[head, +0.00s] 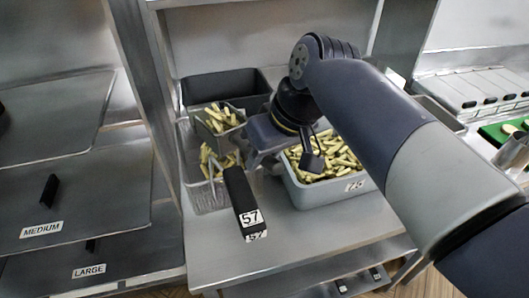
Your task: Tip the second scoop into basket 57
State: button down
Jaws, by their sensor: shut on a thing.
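Basket 57 (208,197) is a wire basket with a black handle (238,190) marked 57 that points toward me. Pale yellow fries lie in it. My gripper (290,130) is above the gap between this basket and the grey fries tub (292,188). It is shut on what looks like the scoop (264,136), a grey-blue piece beside the basket's upper right. The arm partly hides the scoop, and I cannot see whether fries are in it. A small dark piece (312,160) hangs under the gripper over the tub, which holds many fries.
Another basket (218,134) with fries sits behind, before a dark empty bin (222,84). A steel upright (150,110) stands left, beside shelves marked MEDIUM (42,229) and LARGE (89,270). Lidded containers (470,92) are at right. The counter front (290,235) is clear.

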jog(key=shift+w+a+r+g+h+p, duration=0.45)
jog(key=shift+r+p, duration=0.95)
jog(key=shift+p, duration=1.05)
jog(key=shift+w+a+r+g+h+p, duration=0.3)
jog(key=shift+w+r+g+h+p, duration=0.35)
jog(key=shift+r+p, duration=1.35)
jog(key=shift+w+a+r+g+h+p, duration=0.35)
jog(key=shift+r+g+p, duration=0.45)
jog(key=shift+p, duration=2.15)
jog(key=w+a+r+p, duration=0.1)
jog(key=p, duration=0.2)
jog(key=shift+w+r+g+h, duration=0.15)
jog(key=shift+g+h, duration=0.1)
jog(key=shift+g, duration=0.05)
jog(key=shift+w+a+m+g+b, duration=0.15)
jog(key=shift+w+m+g+b, duration=0.15)
jog(key=shift+w+a+r+g+h, duration=0.5)
jog(key=shift+w+a+r+g, duration=0.1)
jog(key=shift+w+r, duration=0.25)
jog(key=shift+w+a+r+g+h, duration=0.5)
jog(key=shift+w+a+r, duration=0.1)
jog(key=shift+w+r, duration=0.2)
